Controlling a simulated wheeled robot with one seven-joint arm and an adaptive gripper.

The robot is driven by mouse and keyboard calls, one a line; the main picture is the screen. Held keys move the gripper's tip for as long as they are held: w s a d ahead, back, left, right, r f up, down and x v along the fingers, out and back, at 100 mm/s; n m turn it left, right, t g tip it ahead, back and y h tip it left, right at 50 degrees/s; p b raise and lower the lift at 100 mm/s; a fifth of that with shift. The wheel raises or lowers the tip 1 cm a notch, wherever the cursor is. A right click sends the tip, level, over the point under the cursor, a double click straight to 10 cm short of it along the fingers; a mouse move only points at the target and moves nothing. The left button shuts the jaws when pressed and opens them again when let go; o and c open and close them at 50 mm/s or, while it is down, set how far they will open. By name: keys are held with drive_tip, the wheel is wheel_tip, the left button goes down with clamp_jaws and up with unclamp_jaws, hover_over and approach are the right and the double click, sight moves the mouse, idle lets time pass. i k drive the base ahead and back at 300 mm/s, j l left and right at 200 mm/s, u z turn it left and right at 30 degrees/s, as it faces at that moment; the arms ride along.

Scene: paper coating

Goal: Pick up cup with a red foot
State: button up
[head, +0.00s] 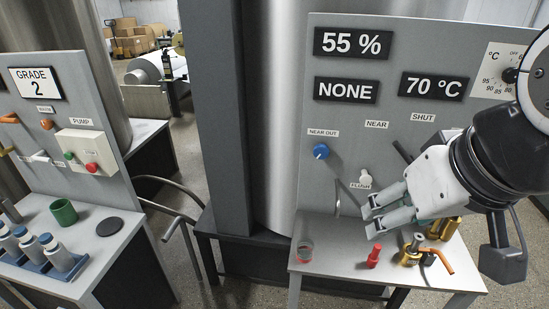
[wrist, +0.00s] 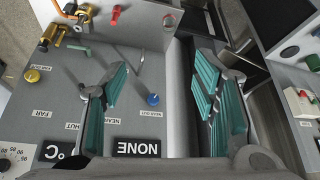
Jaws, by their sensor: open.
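The cup with a red foot (head: 303,252) is a small clear cup with a reddish base. It stands upright at the left front of the right-hand bench top in the head view. My gripper (head: 370,209) is open and empty, above the bench and to the right of the cup, in front of the panel. In the wrist view the open fingers (wrist: 160,72) have nothing between them but the panel and bench edge. A faint round outline near the top middle of the wrist view may be the cup; I cannot tell for sure.
A red fitting (head: 374,256) and a brass valve with an orange handle (head: 411,250) stand right of the cup. The panel (head: 330,180) with a blue knob (head: 321,151) rises behind. The left bench holds a green cup (head: 63,211) and several capped bottles.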

sight(305, 247)
drive_tip(key=u, duration=0.1)
drive_tip(key=i+j, duration=0.1)
drive_tip(key=j, duration=0.5)
drive_tip(key=i+j, duration=0.1)
drive_tip(key=j, duration=0.5)
drive_tip(key=i+j, duration=0.1)
drive_tip(key=j, duration=0.5)
drive_tip(key=j+z, duration=0.1)
drive_tip(key=z, duration=0.3)
drive_tip(key=j+z, duration=0.15)
drive_tip(key=z, duration=0.25)
drive_tip(key=j+z, duration=0.1)
drive_tip(key=z, duration=0.3)
